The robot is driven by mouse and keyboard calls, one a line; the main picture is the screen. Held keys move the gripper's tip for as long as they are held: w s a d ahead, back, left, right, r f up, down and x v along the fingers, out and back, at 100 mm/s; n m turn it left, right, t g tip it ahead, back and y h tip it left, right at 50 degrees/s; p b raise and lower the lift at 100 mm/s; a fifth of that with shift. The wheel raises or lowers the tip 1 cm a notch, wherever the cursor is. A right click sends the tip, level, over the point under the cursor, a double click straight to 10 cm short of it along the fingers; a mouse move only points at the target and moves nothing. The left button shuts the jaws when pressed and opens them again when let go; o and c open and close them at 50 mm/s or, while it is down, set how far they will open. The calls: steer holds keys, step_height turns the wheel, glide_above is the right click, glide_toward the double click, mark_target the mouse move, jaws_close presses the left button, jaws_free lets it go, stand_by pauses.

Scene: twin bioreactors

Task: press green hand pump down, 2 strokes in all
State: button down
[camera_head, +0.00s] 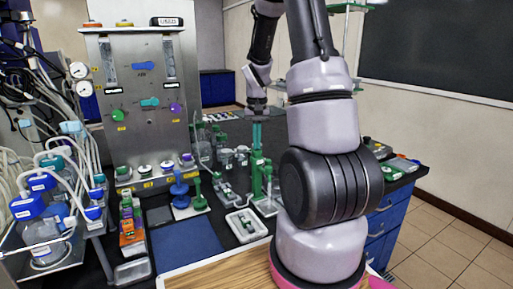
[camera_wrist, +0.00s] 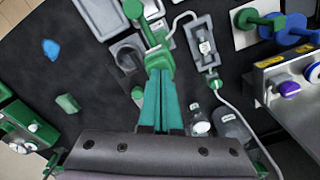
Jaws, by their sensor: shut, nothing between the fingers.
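The green hand pump (camera_head: 258,174) appears to be the upright green device on a pale base, right of centre in the head view. In the wrist view its green top (camera_wrist: 158,60) is just beyond my fingertips. My gripper (camera_head: 257,144) is shut and empty, pointing down with its teal fingers together, directly over the pump's top. In the wrist view my gripper (camera_wrist: 160,74) meets the green top in the picture; whether it touches cannot be told. My arm hides part of the bench right of the pump.
A blue plunger-like piece (camera_head: 179,190) and a similar green one (camera_head: 198,195) stand on pale plates to the left. Clear bottles (camera_head: 226,165) stand close beside the pump. A white tray (camera_head: 233,222) lies in front. A steel panel (camera_head: 145,90) rises at the back left.

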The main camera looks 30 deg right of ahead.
steer(key=shift+f, duration=0.5)
steer(key=shift+r, duration=1.8)
steer(key=shift+f, duration=1.8)
steer(key=shift+r, duration=1.8)
steer(key=shift+r, duration=0.15)
